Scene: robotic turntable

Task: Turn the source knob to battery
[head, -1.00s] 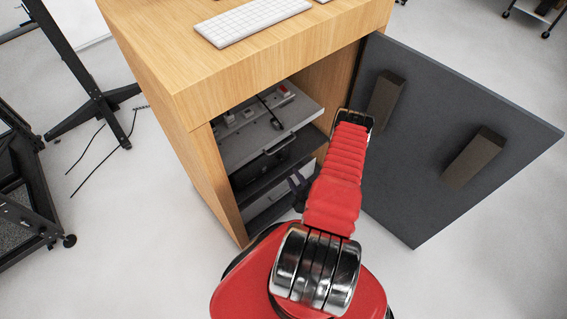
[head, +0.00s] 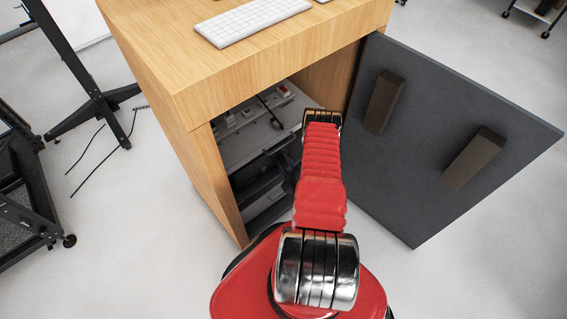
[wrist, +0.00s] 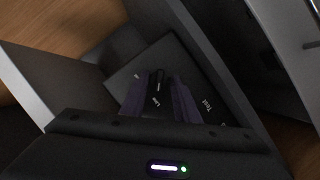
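In the wrist view a dark panel (wrist: 124,83) faces me at a tilt. On it stands a dark knob (wrist: 158,80) with a white mark. White labels beside it include "Line" and "Test"; another small label lies to the upper left and is too small to read. My gripper (wrist: 159,86) has its two dark purplish fingers apart, one on each side of the knob. They look open around it; I cannot tell whether either touches it. In the head view my red arm reaches into the cabinet (head: 150,120), and the knob and gripper fingers are hidden.
The dark grey cabinet door (head: 440,120) stands open to the right, with two dark blocks on it. A grey shelf unit (head: 250,140) with a handle is inside the cabinet. A keyboard (head: 252,21) lies on top.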

